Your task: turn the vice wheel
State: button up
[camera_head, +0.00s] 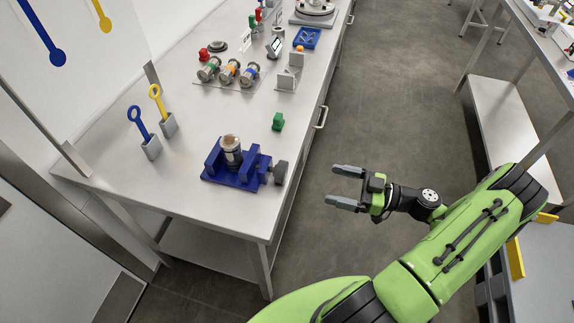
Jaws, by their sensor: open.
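The blue vice (236,173) sits near the front edge of the steel bench. A metal cylinder (231,149) stands upright between its jaws. The grey vice wheel (279,173) is on the right end of the vice, close to the bench edge. My gripper (338,185) is open and empty, to the right of the wheel and apart from it, over the floor beyond the bench edge. Its two grey fingers point left toward the vice.
Blue (138,122) and yellow (157,100) ring-handled tools stand in grey holders at left. Several banded cylinders (228,72) lie farther back. A bench handle (321,117) juts from the bench side. Floor between the benches is clear.

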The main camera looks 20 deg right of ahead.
aim_at(286, 174)
jog(key=x, duration=1.5)
jog(key=shift+f, duration=0.15)
jog(key=shift+c, duration=0.4)
